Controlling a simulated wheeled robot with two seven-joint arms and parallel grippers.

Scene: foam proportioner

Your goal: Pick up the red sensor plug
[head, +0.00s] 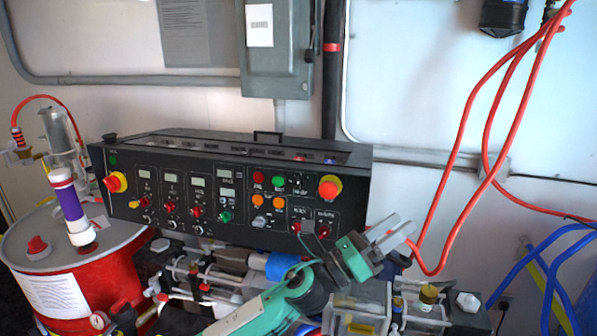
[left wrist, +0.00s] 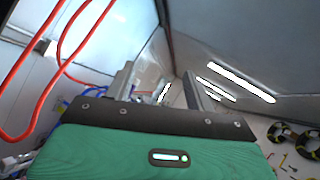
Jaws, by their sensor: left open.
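My left gripper (head: 402,226) is in front of the right end of the black control panel (head: 232,200), fingers pointing up and right. In the left wrist view its fingers (left wrist: 158,73) are apart, with nothing seen between them. A small red part (head: 323,231) sits low on the panel's right side, left of the gripper; I cannot tell whether it is the sensor plug. A red cable (head: 436,235) loops down beside the gripper, and its end passes behind a finger. My right gripper is not in view.
A red drum (head: 100,287) with a purple-and-white tube (head: 70,207) stands at the left. Pipes and fittings (head: 215,280) crowd the space below the panel. Blue hoses (head: 548,272) hang at the right. A grey electrical box (head: 280,50) is on the wall.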

